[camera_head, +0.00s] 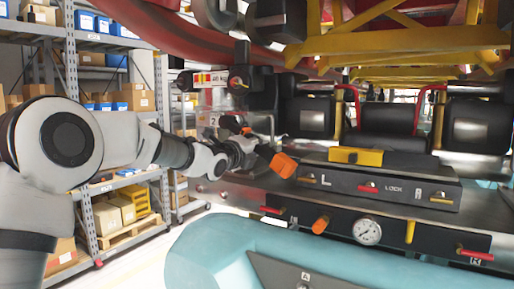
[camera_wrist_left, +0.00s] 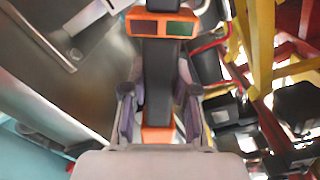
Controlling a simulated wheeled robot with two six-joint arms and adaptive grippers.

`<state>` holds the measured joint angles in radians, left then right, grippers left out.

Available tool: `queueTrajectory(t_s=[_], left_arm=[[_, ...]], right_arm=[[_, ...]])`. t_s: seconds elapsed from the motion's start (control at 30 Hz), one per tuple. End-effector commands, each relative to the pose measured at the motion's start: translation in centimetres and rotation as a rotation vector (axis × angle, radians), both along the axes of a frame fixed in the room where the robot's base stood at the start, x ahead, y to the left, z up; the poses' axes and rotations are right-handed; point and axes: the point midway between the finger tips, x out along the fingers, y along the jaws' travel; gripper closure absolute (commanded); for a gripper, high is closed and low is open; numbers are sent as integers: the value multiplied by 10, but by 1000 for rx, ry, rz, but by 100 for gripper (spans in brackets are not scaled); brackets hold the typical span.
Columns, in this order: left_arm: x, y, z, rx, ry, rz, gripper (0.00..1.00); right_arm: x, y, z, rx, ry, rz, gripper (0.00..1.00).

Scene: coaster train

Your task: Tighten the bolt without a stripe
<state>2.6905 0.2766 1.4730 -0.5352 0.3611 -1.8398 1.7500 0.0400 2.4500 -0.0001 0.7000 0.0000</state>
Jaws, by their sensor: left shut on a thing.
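My left gripper (camera_head: 246,150) is shut on a tool with a black shaft and orange ends. One orange end of the tool (camera_head: 284,165) points right and down, over the edge of the metal deck. In the left wrist view the two fingers (camera_wrist_left: 158,112) lie either side of the black shaft. There the tool's orange head (camera_wrist_left: 161,24) carries a dark red and a green panel, and a small orange part shows near the palm. I cannot make out any bolt, striped or plain. My right gripper is not in view.
A black control box (camera_head: 380,180) with a yellow handle stands on the deck, right of the tool. Below are a gauge (camera_head: 367,231), levers and a teal body (camera_head: 215,255). Black seats and yellow beams lie behind. Storage shelves (camera_head: 85,75) stand at left.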

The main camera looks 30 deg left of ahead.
Motion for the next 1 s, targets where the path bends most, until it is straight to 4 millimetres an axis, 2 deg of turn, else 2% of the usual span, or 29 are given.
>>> queueTrajectory(t_s=[0.03,1.0], left_arm=[[0,0,5,2,-8,0,100],[6,-1,4,2,-9,-1,100]], right_arm=[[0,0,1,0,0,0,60],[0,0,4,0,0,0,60]])
